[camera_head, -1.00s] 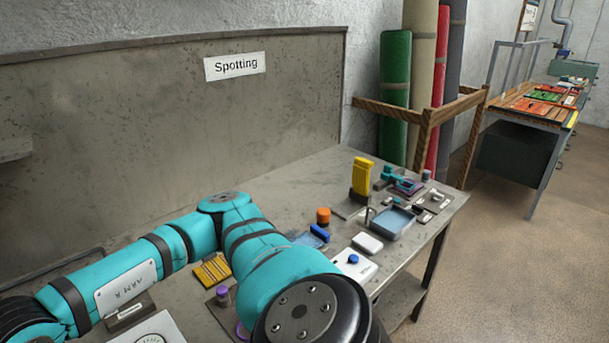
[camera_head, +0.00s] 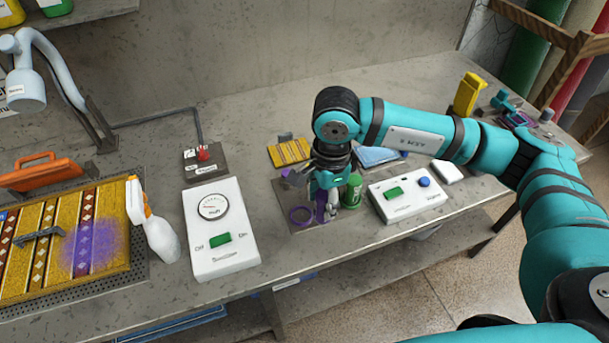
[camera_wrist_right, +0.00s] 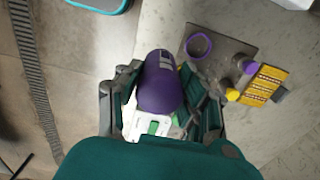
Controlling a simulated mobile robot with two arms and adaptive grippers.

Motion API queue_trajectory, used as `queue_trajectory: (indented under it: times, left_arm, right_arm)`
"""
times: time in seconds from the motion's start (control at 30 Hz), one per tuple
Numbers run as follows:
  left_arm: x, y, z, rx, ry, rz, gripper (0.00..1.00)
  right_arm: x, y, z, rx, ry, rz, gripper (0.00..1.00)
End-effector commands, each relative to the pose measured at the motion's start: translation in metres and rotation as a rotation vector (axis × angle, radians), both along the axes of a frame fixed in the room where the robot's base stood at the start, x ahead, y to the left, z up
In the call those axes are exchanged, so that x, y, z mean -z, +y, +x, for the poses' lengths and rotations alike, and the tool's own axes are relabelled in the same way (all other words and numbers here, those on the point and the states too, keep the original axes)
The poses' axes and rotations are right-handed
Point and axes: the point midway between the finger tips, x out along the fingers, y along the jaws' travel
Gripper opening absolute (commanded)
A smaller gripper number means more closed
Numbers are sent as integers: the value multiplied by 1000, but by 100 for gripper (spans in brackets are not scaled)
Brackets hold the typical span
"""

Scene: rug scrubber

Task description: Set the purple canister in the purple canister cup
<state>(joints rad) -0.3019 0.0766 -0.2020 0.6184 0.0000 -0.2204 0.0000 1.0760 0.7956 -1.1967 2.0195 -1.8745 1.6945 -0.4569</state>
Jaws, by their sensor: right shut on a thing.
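My right gripper (camera_head: 325,200) is shut on the purple canister (camera_wrist_right: 160,85), which lies between its fingers in the right wrist view. In the head view only a strip of the canister (camera_head: 321,207) shows between the fingers. The purple canister cup appears as a purple ring (camera_head: 301,215) on a dark plate (camera_head: 283,190), just left of the gripper. In the wrist view the ring (camera_wrist_right: 198,45) is empty, up and right of the canister and apart from it. The gripper hides part of the plate. My left gripper is not in view.
A green cylinder (camera_head: 353,191) stands close right of the gripper. A white box with green and blue buttons (camera_head: 407,195) is further right. A yellow block (camera_head: 290,152) is behind. A white dial box (camera_head: 220,228) and spray bottle (camera_head: 157,230) are left. The bench's front edge is near.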

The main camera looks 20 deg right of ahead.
Motion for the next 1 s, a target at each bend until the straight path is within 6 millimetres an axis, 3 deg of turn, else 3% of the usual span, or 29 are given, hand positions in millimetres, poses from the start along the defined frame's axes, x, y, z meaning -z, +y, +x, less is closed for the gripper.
queue_trajectory:
  times: [0.2, 0.7, 1.0]
  left_arm:
    - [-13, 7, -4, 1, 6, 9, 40]
    - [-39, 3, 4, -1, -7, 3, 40]
    - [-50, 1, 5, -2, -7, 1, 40]
  right_arm:
    - [3, 6, 21, 645, 16, 8, 10]
    - [19, 17, 61, 2120, 46, 15, 10]
    - [30, 22, 77, 2871, 46, 13, 10]
